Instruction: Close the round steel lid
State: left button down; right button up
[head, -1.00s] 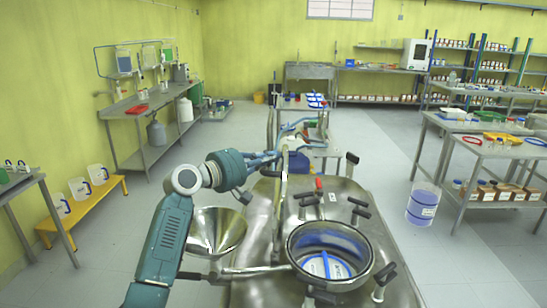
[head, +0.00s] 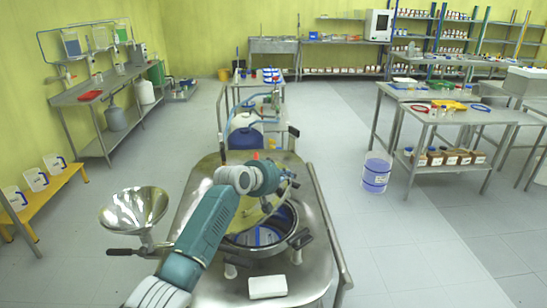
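The steel reactor has a round opening with a steel rim (head: 292,222) in its top. Blue and white shapes show inside it. What looks like the round steel lid (head: 250,217), a shiny disc with a yellowish reflection, stands tilted over the far left part of the opening. My arm hides much of it, and the front of the opening is uncovered. My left gripper (head: 286,184) is at the upper right edge of this disc. Its fingers are small, dark and partly hidden, so I cannot tell whether they grip. My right gripper is not in view.
Dark clamp handles (head: 301,239) stand around the opening. A white block (head: 268,287) lies on the reactor's front top. A steel funnel (head: 134,210) is at the left. The floor at right is clear around a bucket (head: 376,172).

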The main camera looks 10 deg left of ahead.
pick_arm(q)
jog(key=w+d+f+m+g+y+b, duration=0.1)
jog(key=d+f+b, duration=0.3)
jog(key=f, duration=0.8)
jog(key=shift+w+d+f+y+b, duration=0.25)
jog(key=shift+w+d+y+b, duration=0.15)
jog(key=shift+y, duration=0.2)
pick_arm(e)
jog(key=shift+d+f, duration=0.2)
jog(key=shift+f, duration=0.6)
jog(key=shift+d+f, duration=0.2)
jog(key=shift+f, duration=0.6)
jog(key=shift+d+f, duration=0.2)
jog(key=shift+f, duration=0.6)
